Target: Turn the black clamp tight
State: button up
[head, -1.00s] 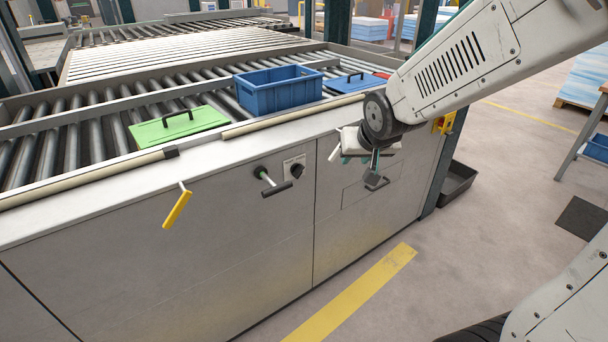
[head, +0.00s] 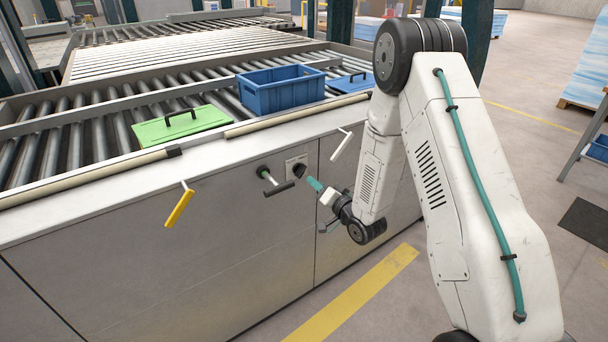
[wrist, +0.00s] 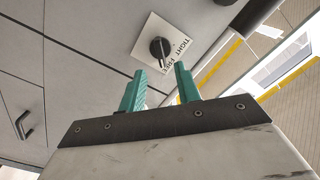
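The black clamp is a small dark knob (head: 299,170) on a white plate on the machine's front panel. In the wrist view the black clamp (wrist: 160,48) sits on its white plate (wrist: 150,33), which is lettered TIGHT and FREE. I cannot tell for certain which mark it points at. My gripper (head: 314,184) is just right of and below the clamp in the head view. In the wrist view the two teal fingers of my gripper (wrist: 159,70) are apart, with nothing between them. The clamp lies just beyond their tips, apart from them.
A black T-handle (head: 278,188) sticks out just left of the clamp. A yellow lever (head: 179,208) hangs further left, and a white lever (head: 342,145) is to the right. A green lid (head: 180,128) and blue bin (head: 280,92) rest on the rollers. Floor in front is clear.

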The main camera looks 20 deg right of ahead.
aim_at(303, 173)
jog(key=x, duration=0.7)
jog(key=shift+w, duration=0.15)
grip_shut()
